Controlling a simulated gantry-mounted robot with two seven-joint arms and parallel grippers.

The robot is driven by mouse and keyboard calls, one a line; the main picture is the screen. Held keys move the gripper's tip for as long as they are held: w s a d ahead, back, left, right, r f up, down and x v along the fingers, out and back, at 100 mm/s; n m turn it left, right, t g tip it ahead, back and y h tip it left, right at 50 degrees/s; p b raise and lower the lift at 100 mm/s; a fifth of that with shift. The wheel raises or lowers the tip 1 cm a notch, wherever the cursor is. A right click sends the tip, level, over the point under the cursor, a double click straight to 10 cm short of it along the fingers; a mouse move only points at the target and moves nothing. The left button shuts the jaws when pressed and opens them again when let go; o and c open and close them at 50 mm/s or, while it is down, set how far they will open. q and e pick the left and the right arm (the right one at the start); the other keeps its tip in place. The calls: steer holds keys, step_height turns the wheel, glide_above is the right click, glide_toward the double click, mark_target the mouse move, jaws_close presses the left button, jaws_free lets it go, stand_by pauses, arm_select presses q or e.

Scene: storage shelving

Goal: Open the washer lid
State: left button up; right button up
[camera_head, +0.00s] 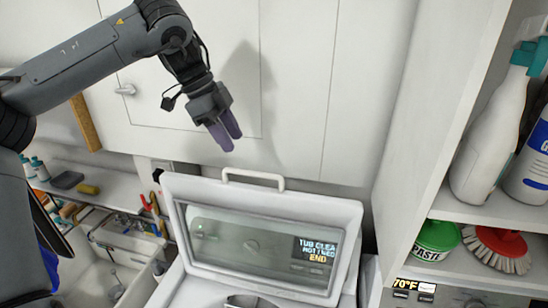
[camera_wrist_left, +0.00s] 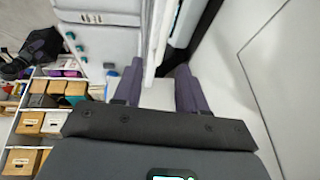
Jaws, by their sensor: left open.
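The white washer lid (camera_head: 178,215) stands raised and tilted in the lower middle of the head view, with a grey window in it. A white handle (camera_head: 253,178) arches from its top edge. The text "TUB CLEAN" and "END" shows in the window. Part of the white washer body (camera_head: 190,290) shows below. My left gripper (camera_head: 231,138) is open, above and left of the handle and apart from it. Its purple fingers are spread in the left wrist view (camera_wrist_left: 157,92), with white surfaces behind the gap. My right gripper is in neither view.
White cabinet doors (camera_head: 300,80) stand behind the lid. A sink (camera_head: 105,280) lies at lower left.

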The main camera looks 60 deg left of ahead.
mark_target(251, 173)
arm_select(q)
steer(key=x, duration=0.3)
steer(key=p+x, duration=0.1)
steer(key=x, duration=0.1)
steer(key=p+x, duration=0.1)
steer(key=x, duration=0.2)
steer(key=shift+w+d+f, duration=0.15)
steer(key=shift+w, duration=0.25)
steer(key=shift+w+d+f, duration=0.1)
steer(key=shift+w+f, duration=0.15)
steer(key=shift+f, duration=0.45)
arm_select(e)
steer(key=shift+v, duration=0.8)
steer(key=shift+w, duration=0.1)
arm_select(q)
jaws_close()
